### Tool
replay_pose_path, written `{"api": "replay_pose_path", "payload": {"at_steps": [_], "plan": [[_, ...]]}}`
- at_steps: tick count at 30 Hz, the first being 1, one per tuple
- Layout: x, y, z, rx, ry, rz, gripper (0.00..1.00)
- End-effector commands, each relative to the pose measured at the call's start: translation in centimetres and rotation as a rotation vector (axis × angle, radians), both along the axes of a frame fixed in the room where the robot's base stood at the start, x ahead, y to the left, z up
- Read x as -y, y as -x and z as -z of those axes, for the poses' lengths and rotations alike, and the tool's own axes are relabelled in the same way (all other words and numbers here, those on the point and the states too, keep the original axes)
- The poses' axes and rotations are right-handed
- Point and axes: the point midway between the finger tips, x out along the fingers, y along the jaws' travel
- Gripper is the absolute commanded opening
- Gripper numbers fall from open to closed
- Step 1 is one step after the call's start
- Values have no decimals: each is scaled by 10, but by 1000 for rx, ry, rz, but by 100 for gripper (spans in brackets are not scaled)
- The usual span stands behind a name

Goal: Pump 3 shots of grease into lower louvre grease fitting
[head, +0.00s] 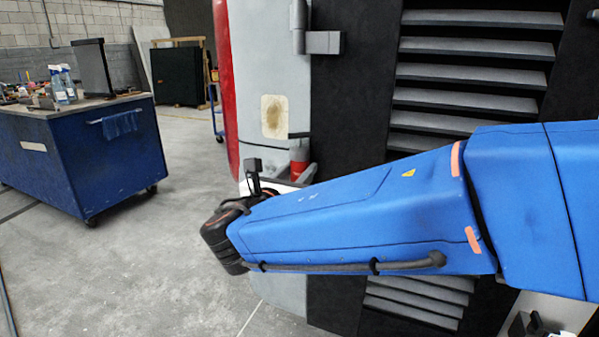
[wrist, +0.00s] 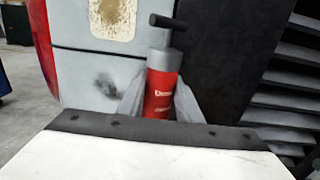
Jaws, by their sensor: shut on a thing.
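A red grease gun (wrist: 161,92) with a grey cap and a dark T-shaped handle stands upright in the wrist view. My gripper (wrist: 160,105) is shut on its red body, one grey finger on each side. In the head view the grease gun (head: 298,160) shows as a small red and grey piece beyond my blue arm, in front of the coach's rear corner. The louvre panel (head: 472,75) has several grey slats, and its lower part shows below my arm. It also shows at the right of the wrist view (wrist: 285,100). I cannot make out the grease fitting.
The coach's pale corner panel (head: 265,60) has a stained beige patch (head: 274,116) and a hinge (head: 318,42). A blue wheeled workbench (head: 85,150) with bottles stands at the left. A dark cabinet (head: 178,77) stands farther back. The concrete floor between bench and coach is clear.

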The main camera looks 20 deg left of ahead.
Motion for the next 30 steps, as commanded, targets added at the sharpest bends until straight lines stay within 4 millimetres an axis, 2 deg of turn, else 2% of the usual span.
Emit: {"api": "replay_pose_path", "payload": {"at_steps": [16, 30], "plan": [[0, 0, -13, 0, -1, 0, 1], [0, 0, -14, 1, -2, 0, 1]]}}
